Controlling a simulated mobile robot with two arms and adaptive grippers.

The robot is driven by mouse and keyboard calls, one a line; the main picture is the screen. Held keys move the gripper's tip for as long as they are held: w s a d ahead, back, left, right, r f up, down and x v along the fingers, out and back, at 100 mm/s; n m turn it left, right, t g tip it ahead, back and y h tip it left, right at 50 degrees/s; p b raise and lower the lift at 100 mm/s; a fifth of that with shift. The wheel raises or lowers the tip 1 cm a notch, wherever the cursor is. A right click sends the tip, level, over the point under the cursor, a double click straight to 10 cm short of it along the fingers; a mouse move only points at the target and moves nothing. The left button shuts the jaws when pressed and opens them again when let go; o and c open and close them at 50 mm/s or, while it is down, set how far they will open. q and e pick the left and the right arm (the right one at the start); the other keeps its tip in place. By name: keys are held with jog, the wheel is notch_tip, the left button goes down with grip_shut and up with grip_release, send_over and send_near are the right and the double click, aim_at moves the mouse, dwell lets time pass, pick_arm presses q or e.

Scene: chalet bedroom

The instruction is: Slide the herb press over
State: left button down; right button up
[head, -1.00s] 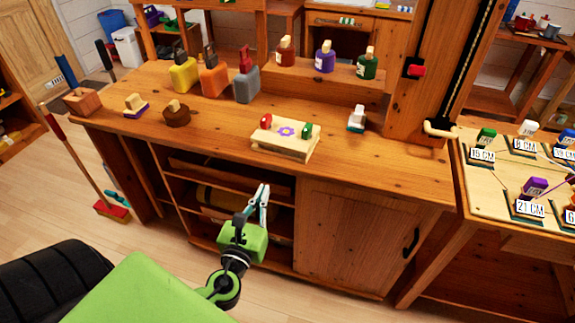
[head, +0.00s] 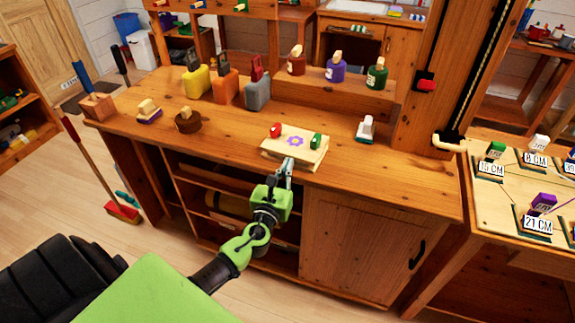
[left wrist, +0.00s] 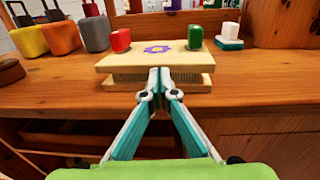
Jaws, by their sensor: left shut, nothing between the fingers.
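The herb press (head: 310,157) is a pale wooden block of two boards with a purple flower on top, a red knob at its left and a green knob at its right. It lies near the front edge of the wooden workbench (head: 400,185). In the left wrist view the press (left wrist: 118,62) is straight ahead, with a dark gap between its boards. My left gripper (head: 289,163) is shut and empty, its tips at the front side of the press; in the left wrist view the fingertips (left wrist: 159,72) overlap its front. I cannot tell whether they touch. My right gripper is out of view.
Bare bench top lies on both sides.

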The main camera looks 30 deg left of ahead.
aim_at(297, 144)
pick_arm(q)
jog(key=shift+w, duration=0.15)
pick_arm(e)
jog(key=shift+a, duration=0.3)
pick_arm(q)
jog(key=b+x, duration=0.2)
jog(key=x, duration=0.8)
jog(key=shift+w+a+b, duration=0.1)
jog(key=shift+w+b, duration=0.1)
jog(key=shift+b, duration=0.1)
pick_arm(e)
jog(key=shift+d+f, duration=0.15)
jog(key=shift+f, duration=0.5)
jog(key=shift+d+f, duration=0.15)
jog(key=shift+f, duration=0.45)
